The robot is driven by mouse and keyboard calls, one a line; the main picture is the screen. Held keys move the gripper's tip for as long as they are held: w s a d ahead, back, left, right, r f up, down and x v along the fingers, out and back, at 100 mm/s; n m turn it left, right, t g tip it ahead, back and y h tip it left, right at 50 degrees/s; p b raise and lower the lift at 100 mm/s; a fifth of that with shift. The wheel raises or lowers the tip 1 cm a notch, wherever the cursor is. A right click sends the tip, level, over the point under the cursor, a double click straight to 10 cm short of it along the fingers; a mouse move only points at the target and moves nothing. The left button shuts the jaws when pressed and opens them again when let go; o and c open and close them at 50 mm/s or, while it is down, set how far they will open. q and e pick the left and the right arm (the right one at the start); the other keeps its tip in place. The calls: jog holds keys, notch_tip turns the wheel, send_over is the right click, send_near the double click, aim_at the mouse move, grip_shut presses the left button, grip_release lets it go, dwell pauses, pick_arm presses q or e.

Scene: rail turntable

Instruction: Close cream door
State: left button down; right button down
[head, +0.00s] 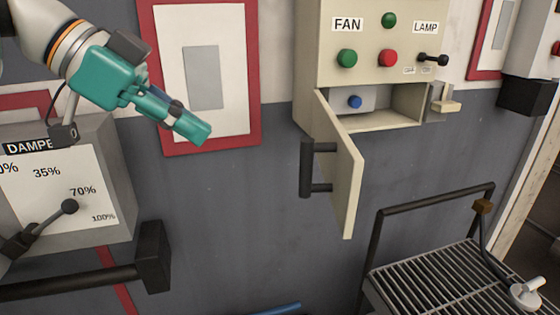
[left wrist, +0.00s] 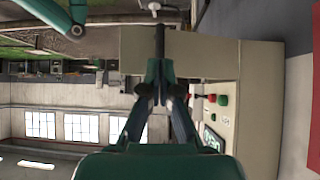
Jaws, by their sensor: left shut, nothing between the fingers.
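The cream door (head: 347,170) stands open below the cream control box in the head view. It is hinged at its left edge and swings out towards me. A black bar handle (head: 307,168) is on its outer face. My left gripper (head: 200,134) is teal, shut and empty. In the picture it is up and to the left of the door, apart from it. In the left wrist view, my gripper fingers (left wrist: 154,72) point towards a cream panel (left wrist: 205,58) that looks like the door, with a dark bar in front. My right gripper is not in view.
A damper box (head: 118,185) with a lever is at left. A metal grate with a black rail (head: 435,200) is at lower right.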

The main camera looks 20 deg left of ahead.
aim_at(313, 146)
pick_arm(q)
jog(key=w+d+r+b+x, duration=0.1)
jog(key=r+b+x, duration=0.1)
jog(key=x, duration=1)
jog(key=shift+w+d+f, duration=0.2)
jog(key=shift+d+f, duration=0.05)
jog(key=shift+d, duration=0.15)
